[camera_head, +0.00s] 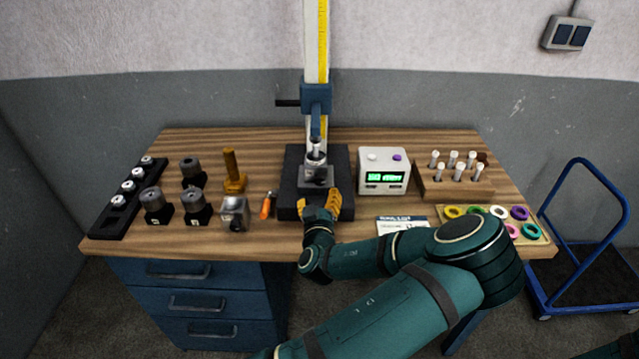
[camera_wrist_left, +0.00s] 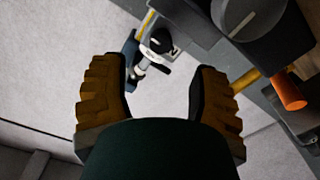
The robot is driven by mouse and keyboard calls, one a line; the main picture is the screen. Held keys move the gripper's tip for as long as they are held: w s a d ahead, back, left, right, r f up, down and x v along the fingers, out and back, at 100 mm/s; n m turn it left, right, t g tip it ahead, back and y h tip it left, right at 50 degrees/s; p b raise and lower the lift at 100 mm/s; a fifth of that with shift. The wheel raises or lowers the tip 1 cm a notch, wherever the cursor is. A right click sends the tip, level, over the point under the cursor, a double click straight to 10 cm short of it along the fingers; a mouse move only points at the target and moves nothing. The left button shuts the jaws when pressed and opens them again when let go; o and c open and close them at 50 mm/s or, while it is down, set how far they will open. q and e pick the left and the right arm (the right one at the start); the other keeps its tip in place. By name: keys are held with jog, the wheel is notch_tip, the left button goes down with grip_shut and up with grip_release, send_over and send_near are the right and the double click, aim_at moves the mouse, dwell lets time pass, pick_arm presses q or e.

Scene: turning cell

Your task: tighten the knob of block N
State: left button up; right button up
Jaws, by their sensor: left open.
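My left gripper (camera_head: 320,200) is open and empty at the front of the black stand base (camera_head: 290,206). In the left wrist view its two orange fingers (camera_wrist_left: 158,90) are spread with nothing between them. A grey block (camera_head: 316,178) stands on the base just beyond the gripper, under the vertical column. A dark round knob with a pale line (camera_wrist_left: 250,14) shows close up at the top right of the left wrist view, apart from the fingers. Lettering on the blocks is too small to read, so I cannot tell which is block N. My right gripper is out of view.
Dark knobbed blocks (camera_head: 155,204), a silver block (camera_head: 234,213) and a brass stand (camera_head: 233,180) are on the left. An orange handle (camera_head: 266,208) lies beside the base. A white display box (camera_head: 383,168), pin rack (camera_head: 457,188) and ring tray (camera_head: 536,237) are right.

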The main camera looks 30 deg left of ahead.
aim_at(319, 182)
pick_arm(q)
jog(key=x, duration=0.6)
jog(key=shift+w, duration=0.1)
grip_shut()
